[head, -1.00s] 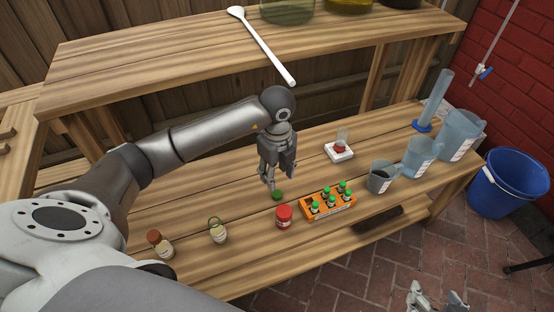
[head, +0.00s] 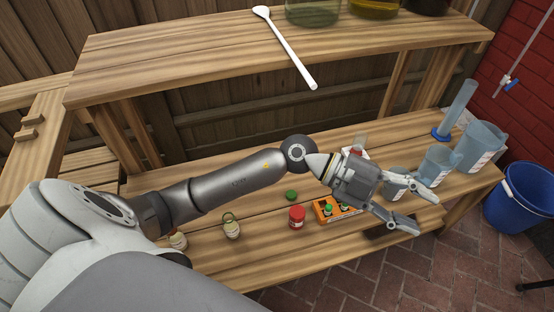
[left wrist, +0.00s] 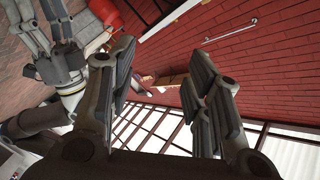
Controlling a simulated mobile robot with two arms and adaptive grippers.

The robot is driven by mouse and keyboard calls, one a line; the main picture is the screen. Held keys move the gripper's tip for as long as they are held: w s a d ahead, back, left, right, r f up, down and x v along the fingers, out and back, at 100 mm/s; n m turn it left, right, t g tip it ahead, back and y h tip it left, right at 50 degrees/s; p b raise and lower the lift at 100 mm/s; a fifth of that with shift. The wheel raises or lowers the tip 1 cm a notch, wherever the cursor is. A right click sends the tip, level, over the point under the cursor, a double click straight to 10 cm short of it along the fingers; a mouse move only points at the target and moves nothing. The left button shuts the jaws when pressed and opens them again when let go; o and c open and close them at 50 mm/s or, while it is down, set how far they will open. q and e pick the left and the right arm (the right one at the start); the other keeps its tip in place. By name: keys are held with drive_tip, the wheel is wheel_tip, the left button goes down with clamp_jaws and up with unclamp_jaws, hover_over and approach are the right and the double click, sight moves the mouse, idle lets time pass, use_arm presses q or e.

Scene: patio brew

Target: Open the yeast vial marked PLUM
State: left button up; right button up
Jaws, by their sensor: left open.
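Small vials with green caps (head: 328,209) stand in an orange rack (head: 325,218) on the lower bench in the head view. My left gripper and wrist cover the right part of the rack. No label can be read, so I cannot tell which vial is PLUM. My left gripper (head: 426,212) is open and empty, its fingers spread to the right of the rack, in front of the jugs. Its fingers also frame the left wrist view (left wrist: 160,75), with nothing between them. My right gripper (left wrist: 40,25) shows at the upper left there, its fingers apart.
A round green item (head: 291,195) and a red-lidded jar (head: 297,217) are left of the rack. Two small bottles (head: 231,229) (head: 178,240) stand further left. Jugs (head: 438,167) and a cylinder (head: 458,110) stand right. The upper shelf (head: 200,60) holds a white spoon (head: 285,48).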

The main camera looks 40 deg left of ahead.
use_arm(q)
drive_tip(key=w+a+r+n+t+h, duration=0.1)
drive_tip(key=w+a+r+n+t, duration=0.1)
drive_tip(key=r+n+t, duration=0.3)
drive_tip(key=w+a+r+n+t, duration=0.25)
drive_tip(key=r+n+t, duration=0.2)
drive_tip(key=t, duration=0.25)
drive_tip(key=w+a+f+n+t+y, duration=0.3)
drive_tip(key=a+f+n+t+y, duration=0.2)
drive_tip(key=a+n+y, duration=0.7)
drive_tip(key=s+a+f+n+g+y, duration=0.3)
drive_tip(key=a+f+g+y, duration=0.15)
drive_tip(key=f, duration=0.45)
drive_tip(key=s+f+g, duration=0.3)
drive_tip(key=s+f, duration=0.2)
drive_tip(key=s+f+g, duration=0.2)
drive_tip(key=s+f, duration=0.2)
drive_tip(key=s, duration=0.1)
drive_tip(key=s+f+g, duration=0.3)
drive_tip(key=s+f, duration=0.2)
drive_tip(key=s, duration=0.1)
drive_tip(key=shift+s+d+f+g, duration=0.1)
drive_tip(key=shift+f+g, duration=0.2)
drive_tip(key=shift+g, duration=0.05)
drive_tip(key=shift+s, duration=0.1)
